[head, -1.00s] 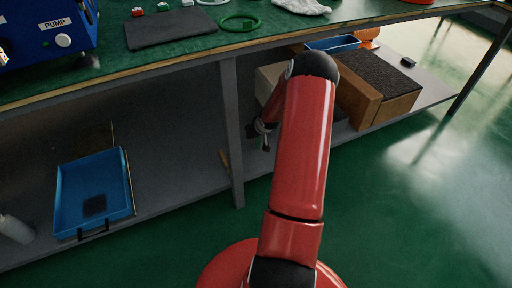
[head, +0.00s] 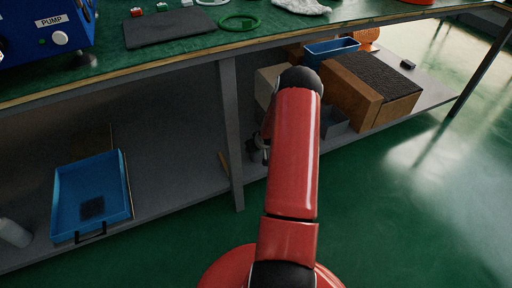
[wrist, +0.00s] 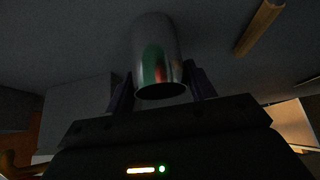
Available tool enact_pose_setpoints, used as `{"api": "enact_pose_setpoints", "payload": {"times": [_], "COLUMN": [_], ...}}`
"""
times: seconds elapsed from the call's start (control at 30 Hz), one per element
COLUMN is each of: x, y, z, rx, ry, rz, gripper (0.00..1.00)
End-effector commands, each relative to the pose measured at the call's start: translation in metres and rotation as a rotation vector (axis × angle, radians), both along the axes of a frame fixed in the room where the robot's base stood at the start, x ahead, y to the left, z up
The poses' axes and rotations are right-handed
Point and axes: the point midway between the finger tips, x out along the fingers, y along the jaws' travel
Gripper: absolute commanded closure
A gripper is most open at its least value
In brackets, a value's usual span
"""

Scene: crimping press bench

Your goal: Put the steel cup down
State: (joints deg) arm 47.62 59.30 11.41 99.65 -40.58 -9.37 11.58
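The steel cup (wrist: 157,52) is a shiny metal cylinder with green and red reflections, in the middle of the wrist view. Its dark open rim faces the camera. My gripper (wrist: 160,82) has one dark finger on each side of it, and both appear to touch its wall. In the head view my gripper is low at the lower shelf, mostly hidden behind my red arm, beside the table leg. The cup cannot be made out clearly there. I cannot tell whether it touches the shelf (head: 170,185).
A wooden stick (wrist: 258,27) lies near the cup; it also shows by the grey leg (head: 231,135). A pale box (head: 268,82), brown box (head: 352,92), grey bin (head: 334,124) and blue bin (head: 331,48) crowd the right. A blue tray (head: 72,205) lies left. Open shelf lies between.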

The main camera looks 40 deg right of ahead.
Motion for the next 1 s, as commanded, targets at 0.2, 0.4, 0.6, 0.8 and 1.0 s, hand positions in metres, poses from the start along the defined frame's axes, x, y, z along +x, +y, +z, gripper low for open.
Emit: {"api": "enact_pose_setpoints", "payload": {"times": [0.2,0.4,0.6,0.8,1.0], "x": [0.0,0.0,-0.011,-0.035,-0.054], "y": [0.0,0.0,0.002,0.007,0.013], "z": [0.0,0.003,0.024,0.062,0.091], "rx": [0.0,0.0,-0.001,-0.003,0.0], "ry": [0.0,0.0,-0.001,-0.001,-0.001], "rz": [0.0,0.0,-0.001,-0.002,-0.002], "gripper": [0.3,0.3,0.3,0.3,0.3]}}
